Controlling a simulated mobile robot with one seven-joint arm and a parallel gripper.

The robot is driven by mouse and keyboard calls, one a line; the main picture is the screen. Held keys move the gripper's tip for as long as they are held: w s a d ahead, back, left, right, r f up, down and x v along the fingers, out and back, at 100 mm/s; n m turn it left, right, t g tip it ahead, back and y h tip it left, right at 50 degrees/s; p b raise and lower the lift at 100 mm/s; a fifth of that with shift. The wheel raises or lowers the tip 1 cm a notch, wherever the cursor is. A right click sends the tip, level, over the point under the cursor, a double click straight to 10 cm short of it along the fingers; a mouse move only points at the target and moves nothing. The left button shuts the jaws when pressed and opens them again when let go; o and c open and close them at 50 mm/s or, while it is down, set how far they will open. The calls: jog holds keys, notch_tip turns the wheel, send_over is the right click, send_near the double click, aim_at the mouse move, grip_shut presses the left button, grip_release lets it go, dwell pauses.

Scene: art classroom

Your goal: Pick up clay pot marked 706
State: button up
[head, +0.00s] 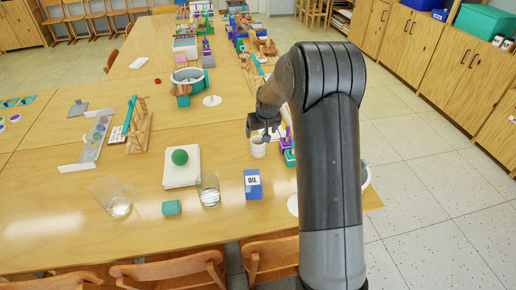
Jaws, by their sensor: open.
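A small whitish pot (258,150) stands upright on the wooden table, just left of my arm. It may be the clay pot; no number 706 can be read on it from here. My gripper (259,134) is open, right above and behind this pot, pointing down. Its fingers look dark and small here, and I cannot tell whether they touch the pot's rim. Part of the table right of the pot is hidden by my arm.
Purple and green blocks (289,150) stand close to the pot's right. A blue OIL box (253,184), a glass (210,190) and a green ball (180,157) on white sheets lie nearer. A wooden rack (139,128) stands left. The table (215,130) between is clear.

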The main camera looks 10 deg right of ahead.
aim_at(258, 146)
jog(key=x, duration=1.4)
jog(key=shift+w+d, duration=0.15)
jog(key=shift+d, duration=0.1)
jog(key=shift+c, duration=0.5)
jog(key=c, duration=1)
